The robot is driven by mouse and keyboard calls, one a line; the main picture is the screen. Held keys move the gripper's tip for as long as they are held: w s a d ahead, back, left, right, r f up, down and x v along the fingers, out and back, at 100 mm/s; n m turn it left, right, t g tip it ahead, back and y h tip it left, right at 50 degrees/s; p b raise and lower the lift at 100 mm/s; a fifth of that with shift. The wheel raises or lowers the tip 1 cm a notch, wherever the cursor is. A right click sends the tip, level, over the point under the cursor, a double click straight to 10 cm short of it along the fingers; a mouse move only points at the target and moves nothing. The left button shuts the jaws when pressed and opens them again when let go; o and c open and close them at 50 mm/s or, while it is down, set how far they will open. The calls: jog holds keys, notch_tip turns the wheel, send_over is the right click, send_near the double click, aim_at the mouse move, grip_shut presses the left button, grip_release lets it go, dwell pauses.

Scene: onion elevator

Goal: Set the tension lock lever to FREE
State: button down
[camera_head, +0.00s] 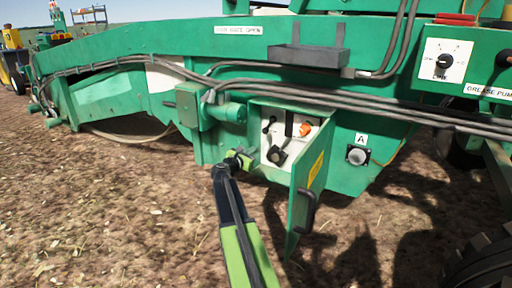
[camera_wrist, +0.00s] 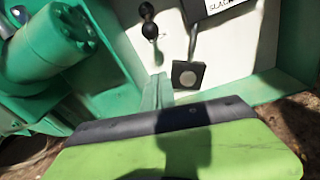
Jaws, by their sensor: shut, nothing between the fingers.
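A control box with a white panel (camera_head: 268,146) stands open on the green machine. The panel carries a small black ball-ended lever (camera_head: 268,121), an orange knob (camera_head: 305,129) and a black handle (camera_head: 276,155). In the wrist view the black ball-ended lever (camera_wrist: 149,28) is at the top, left of a grey lever on a dark square base (camera_wrist: 188,75). A label partly reading "SLACK" is beside it; I cannot tell which control is the tension lock lever. My gripper (camera_head: 240,158) is shut and empty at the box's left side. Its fingers (camera_wrist: 157,92) point at the panel, below the levers.
The box's green door (camera_head: 305,185) hangs open to the right, with a dark handle. A green cylinder (camera_wrist: 50,45) stands left of the panel in the wrist view. Hoses (camera_head: 340,104) run above the box. A round socket marked A (camera_head: 357,156) is to the right. Bare soil lies in front.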

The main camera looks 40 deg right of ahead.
aim_at(269, 126)
jog(key=x, duration=1)
jog(key=r+p, duration=0.2)
jog(key=s+a+r+p, duration=0.1)
jog(key=shift+a+r, duration=0.1)
jog(key=shift+r, duration=0.3)
